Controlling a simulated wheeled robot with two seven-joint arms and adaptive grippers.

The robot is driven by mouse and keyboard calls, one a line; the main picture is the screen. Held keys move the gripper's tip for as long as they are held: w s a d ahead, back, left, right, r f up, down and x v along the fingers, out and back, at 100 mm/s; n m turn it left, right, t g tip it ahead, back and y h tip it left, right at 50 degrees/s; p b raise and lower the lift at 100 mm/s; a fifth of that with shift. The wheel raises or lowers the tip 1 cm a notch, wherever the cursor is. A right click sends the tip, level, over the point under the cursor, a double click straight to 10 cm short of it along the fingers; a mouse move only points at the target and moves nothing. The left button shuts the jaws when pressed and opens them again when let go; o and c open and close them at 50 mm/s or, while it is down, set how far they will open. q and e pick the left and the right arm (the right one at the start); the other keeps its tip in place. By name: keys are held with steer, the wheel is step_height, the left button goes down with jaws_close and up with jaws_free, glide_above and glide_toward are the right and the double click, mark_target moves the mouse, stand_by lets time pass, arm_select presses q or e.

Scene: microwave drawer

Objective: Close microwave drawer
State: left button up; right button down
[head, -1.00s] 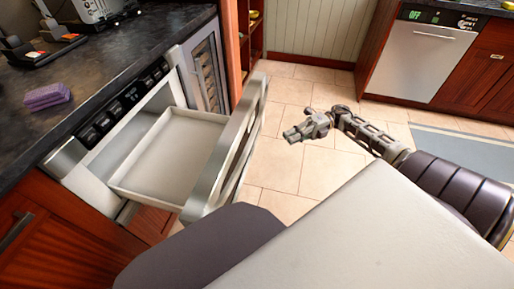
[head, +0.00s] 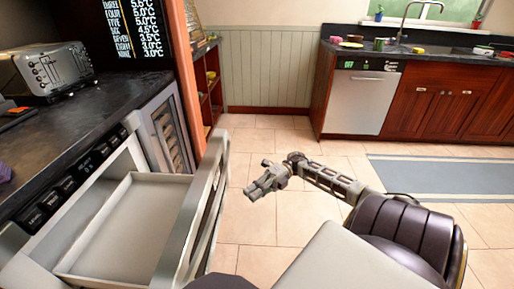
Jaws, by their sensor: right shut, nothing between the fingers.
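The microwave drawer (head: 128,222) is pulled out from the counter front at the left. Its inside is pale and looks empty. The drawer's front panel (head: 205,205) with a long metal handle stands out over the floor. My right gripper (head: 254,193) is shut and empty, to the right of the front panel, with a gap between them in the picture. My left gripper is not in view.
A dark countertop (head: 70,118) with a toaster (head: 48,70) lies above the drawer at the left. A wine cooler (head: 170,138) sits beyond the drawer. Tiled floor (head: 262,225) is open to the right. A dishwasher (head: 357,102) and sink counter stand far back.

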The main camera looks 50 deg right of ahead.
arm_select(q)
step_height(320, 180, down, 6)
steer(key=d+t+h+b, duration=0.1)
steer(key=b, duration=0.1)
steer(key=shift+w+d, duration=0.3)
arm_select(e)
steer(key=w+a, duration=0.3)
steer(key=a, duration=0.6)
steer(key=shift+w, duration=0.25)
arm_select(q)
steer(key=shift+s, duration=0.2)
arm_select(e)
steer(key=shift+a, duration=0.1)
steer(key=shift+w+a, duration=0.1)
steer(key=shift+w, duration=0.05)
